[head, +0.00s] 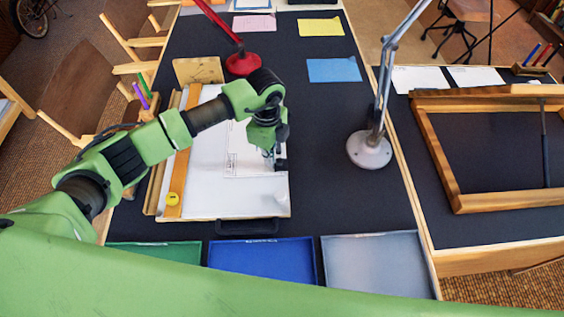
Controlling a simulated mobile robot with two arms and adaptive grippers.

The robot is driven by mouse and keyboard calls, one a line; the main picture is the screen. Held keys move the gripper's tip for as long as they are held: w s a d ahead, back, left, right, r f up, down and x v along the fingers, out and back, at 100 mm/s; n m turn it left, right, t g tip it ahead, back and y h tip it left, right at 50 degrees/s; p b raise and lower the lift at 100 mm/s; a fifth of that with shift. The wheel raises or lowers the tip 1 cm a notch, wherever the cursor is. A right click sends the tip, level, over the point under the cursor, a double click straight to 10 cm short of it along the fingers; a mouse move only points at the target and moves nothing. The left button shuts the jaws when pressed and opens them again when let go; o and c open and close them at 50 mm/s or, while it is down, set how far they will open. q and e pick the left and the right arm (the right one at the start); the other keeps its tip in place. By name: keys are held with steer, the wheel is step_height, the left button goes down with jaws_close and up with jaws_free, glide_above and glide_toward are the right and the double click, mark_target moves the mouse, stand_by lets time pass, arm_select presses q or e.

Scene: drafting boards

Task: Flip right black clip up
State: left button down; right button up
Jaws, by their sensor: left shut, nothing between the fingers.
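A white drafting board (205,192) lies on the dark table with a drawing sheet (240,160) on it. A small black clip (281,165) sits at the board's right edge, beside the sheet. My left gripper (271,160) points down right next to this clip, shut and with nothing in it. The gripper partly covers the clip, so I cannot tell whether it touches it or whether the clip is up or down. No other clip shows clearly. My right gripper is not in view.
A wooden straightedge (180,160) with a yellow knob (172,199) runs along the board's left side. A grey lamp base (369,150) stands to the right and a red lamp (243,63) behind. Green, blue and grey trays (375,234) line the front. Dark table between board and grey lamp is clear.

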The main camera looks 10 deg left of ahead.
arm_select(q)
steer(key=shift+d+f, duration=0.1)
steer(key=shift+f, duration=0.25)
stand_by(0.3)
